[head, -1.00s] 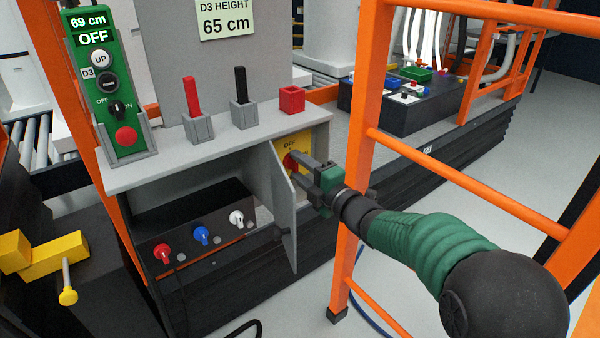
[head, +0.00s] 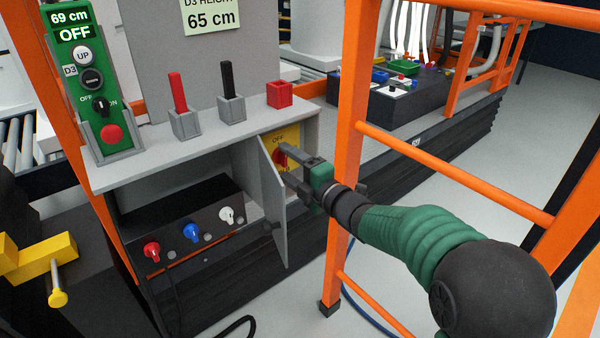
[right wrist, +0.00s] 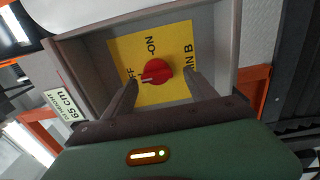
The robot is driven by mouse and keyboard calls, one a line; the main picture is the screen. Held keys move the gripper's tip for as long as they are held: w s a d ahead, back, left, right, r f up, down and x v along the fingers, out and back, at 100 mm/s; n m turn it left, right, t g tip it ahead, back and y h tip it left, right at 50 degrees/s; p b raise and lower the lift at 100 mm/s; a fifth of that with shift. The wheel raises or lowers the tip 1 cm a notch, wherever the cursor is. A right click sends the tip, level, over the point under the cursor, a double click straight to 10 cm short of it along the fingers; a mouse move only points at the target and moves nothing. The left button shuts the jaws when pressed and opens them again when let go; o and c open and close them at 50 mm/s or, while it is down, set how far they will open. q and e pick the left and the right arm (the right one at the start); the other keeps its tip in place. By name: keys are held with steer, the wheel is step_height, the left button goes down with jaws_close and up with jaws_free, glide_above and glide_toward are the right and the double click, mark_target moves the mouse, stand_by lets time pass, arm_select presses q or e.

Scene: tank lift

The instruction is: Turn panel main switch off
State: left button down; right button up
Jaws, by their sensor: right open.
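The main switch is a red knob (head: 281,157) on a yellow plate (head: 291,136), inside a small grey box with its door (head: 273,205) standing open. In the right wrist view the knob (right wrist: 155,72) shows a white mark on its side toward the partly hidden OFF label; the ON label is above. My right gripper (head: 287,152) is open in front of the plate. In the right wrist view its fingers (right wrist: 161,84) stand on both sides of the knob, apart, and neither clearly touches it. My left gripper is not in view.
An orange rail post (head: 345,150) stands right beside my right arm. A green control box (head: 85,80) reading OFF stands on the shelf with red and black levers. Red, blue and white knobs (head: 191,232) sit below. A yellow bracket (head: 40,258) is at the left.

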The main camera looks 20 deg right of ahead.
steer(key=p+v, duration=0.4)
steer(key=v, duration=1.2)
steer(key=shift+s+p, duration=0.25)
steer(key=shift+p, duration=0.15)
steer(key=shift+d, duration=0.1)
